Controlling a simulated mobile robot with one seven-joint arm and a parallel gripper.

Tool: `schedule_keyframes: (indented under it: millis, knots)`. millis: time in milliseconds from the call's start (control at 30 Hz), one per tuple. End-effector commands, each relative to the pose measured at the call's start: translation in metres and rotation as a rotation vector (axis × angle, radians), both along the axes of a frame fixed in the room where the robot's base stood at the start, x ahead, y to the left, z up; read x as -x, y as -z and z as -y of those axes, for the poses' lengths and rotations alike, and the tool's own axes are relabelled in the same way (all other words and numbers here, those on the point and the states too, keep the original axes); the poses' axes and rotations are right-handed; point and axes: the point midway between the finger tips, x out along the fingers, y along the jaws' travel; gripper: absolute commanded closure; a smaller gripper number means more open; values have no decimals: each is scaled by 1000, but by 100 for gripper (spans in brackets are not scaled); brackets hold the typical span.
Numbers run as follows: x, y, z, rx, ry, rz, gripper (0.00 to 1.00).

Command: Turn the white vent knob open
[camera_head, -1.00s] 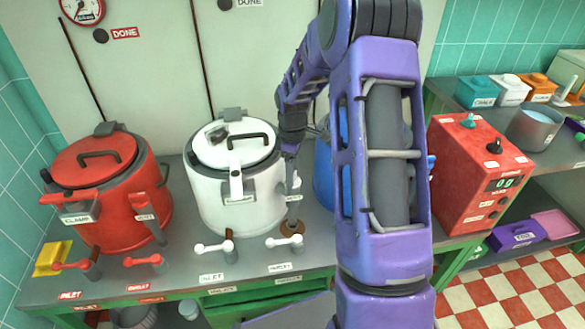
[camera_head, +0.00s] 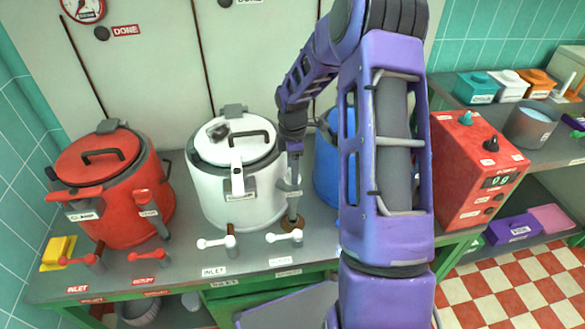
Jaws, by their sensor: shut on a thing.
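The white kettle (camera_head: 238,205) stands on the grey counter with its lid (camera_head: 222,150) on. I cannot tell the knob's exact angle.
A red kettle (camera_head: 100,195) stands at the left and a blue one (camera_head: 325,165) behind my arm. White inlet (camera_head: 217,241) and outlet (camera_head: 285,237) handles lie in front. A red box (camera_head: 470,175) with knobs is at the right.

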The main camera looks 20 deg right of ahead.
Motion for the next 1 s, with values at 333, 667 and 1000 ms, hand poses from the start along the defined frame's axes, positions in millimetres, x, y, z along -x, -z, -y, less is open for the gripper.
schedule_keyframes:
  millis: [333, 667, 1000]
  knots:
    - [-1, -1, 0, 2, -4, 3, 26]
    - [0, 0, 0, 0, -1, 1, 10]
    - [-2, -41, 0, 2, 0, 6, 10]
